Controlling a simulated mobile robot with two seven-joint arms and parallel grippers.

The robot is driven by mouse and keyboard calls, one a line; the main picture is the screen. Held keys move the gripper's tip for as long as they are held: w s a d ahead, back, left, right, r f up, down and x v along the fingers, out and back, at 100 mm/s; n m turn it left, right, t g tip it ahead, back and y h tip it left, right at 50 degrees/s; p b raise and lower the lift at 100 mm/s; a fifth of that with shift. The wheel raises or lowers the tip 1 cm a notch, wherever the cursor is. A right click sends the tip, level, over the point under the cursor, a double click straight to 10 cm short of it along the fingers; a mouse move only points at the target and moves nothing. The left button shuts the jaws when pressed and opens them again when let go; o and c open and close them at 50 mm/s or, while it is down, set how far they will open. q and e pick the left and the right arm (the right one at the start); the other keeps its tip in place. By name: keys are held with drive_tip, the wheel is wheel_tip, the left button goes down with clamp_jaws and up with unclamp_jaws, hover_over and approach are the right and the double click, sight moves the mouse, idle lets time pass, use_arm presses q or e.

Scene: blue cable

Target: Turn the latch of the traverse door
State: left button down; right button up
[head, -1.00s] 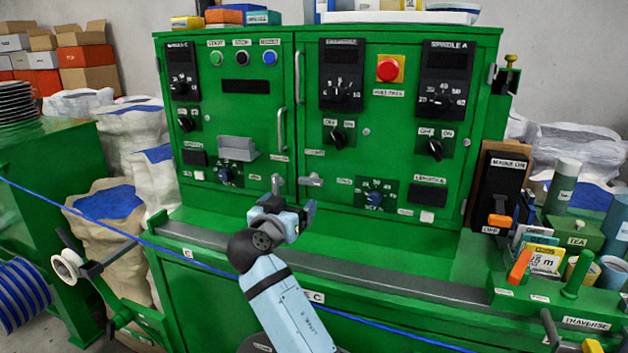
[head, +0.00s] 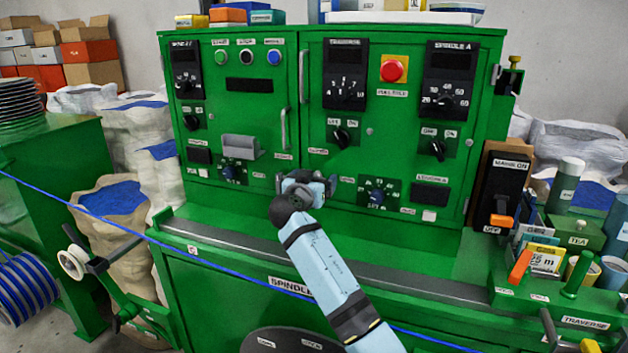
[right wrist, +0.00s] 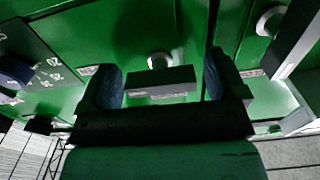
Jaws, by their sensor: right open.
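The green cabinet has two doors, and the right one (head: 400,130) carries the dial labelled TRAVERSE (head: 346,75). My right gripper (head: 306,182) is at the lower inner edge of this door and hides its latch in the head view. In the right wrist view the grey latch bar (right wrist: 160,83) lies crosswise between the two open fingers of my right gripper (right wrist: 164,85), with its round pivot (right wrist: 159,61) behind. Gaps show at both ends of the bar, but I cannot tell whether the fingers touch it. My left gripper is not in view.
Another grey bar (right wrist: 300,38) stands close at the right in the wrist view. A door handle (head: 284,128) and knob panels (head: 377,194) are near the gripper. The green ledge (head: 420,250) under the doors is clear.

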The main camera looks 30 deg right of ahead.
drive_tip(key=c, duration=0.9)
